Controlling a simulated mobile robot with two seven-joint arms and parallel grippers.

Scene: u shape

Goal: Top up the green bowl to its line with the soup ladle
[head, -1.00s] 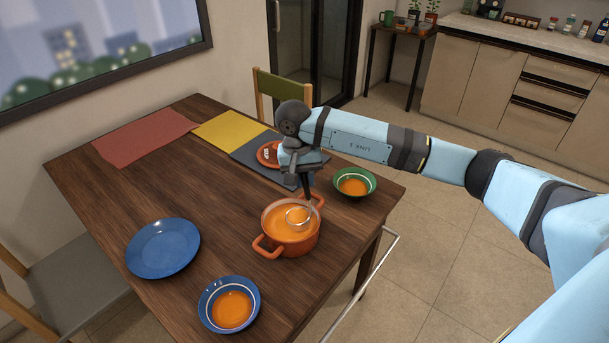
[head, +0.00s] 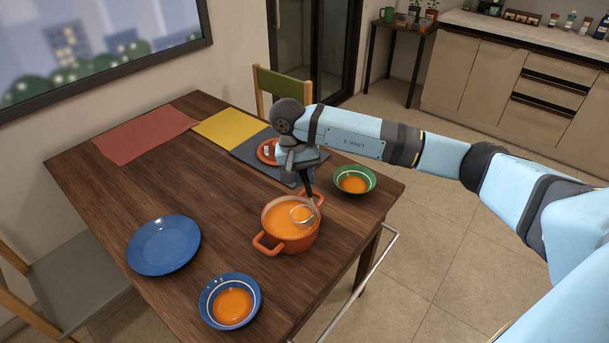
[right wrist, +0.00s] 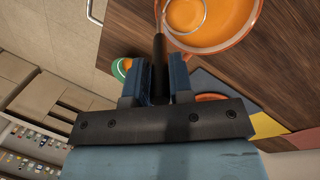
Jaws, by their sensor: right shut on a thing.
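The green bowl (head: 341,184) stands near the table's right edge with orange soup in it and a pale line around its inside wall above the soup. The orange pot (head: 290,243) of soup stands left of and nearer than the bowl. My right gripper (head: 304,180) is above the pot's far side, shut on the dark handle of the soup ladle (head: 312,209). The ladle's round head is in the pot at the soup's surface. In the right wrist view the handle (right wrist: 159,60) runs between the fingers toward the pot (right wrist: 205,48). My left gripper is out of view.
A blue bowl (head: 205,302) with soup and a blue plate (head: 163,245) stand on the wooden table (head: 100,200). Red (head: 140,137), yellow (head: 228,128) and grey mats lie at the back. An orange dish (head: 266,152) is partly hidden behind my gripper.

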